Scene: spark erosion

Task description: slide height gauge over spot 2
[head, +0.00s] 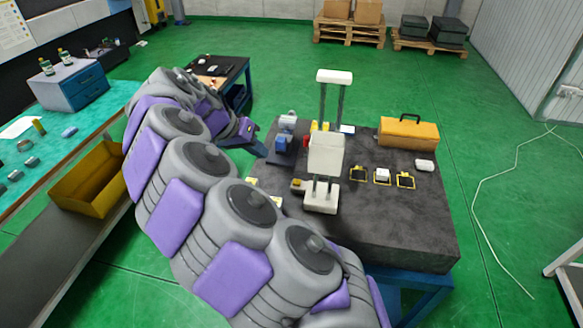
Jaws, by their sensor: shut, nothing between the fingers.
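A white upright device with two dark columns, which looks like the height gauge (326,155), stands upright on the dark-topped table (425,225). Its base rests left of a row of three small yellow-outlined marks. The left mark (358,174) looks bare. The middle mark (382,182) has a small white block (382,174) on it. The right mark (405,180) also looks bare. I cannot read any numbers, so I cannot tell which is spot 2. My gripper (258,148) is shut and empty at the table's left edge, left of the gauge and apart from it.
A yellow toolbox (408,133) stands at the table's back right, with a white roll-like item (424,165) nearby. A blue device (285,138) and small items crowd the back left. The table's front right is clear. A green-topped bench (55,150) stands left.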

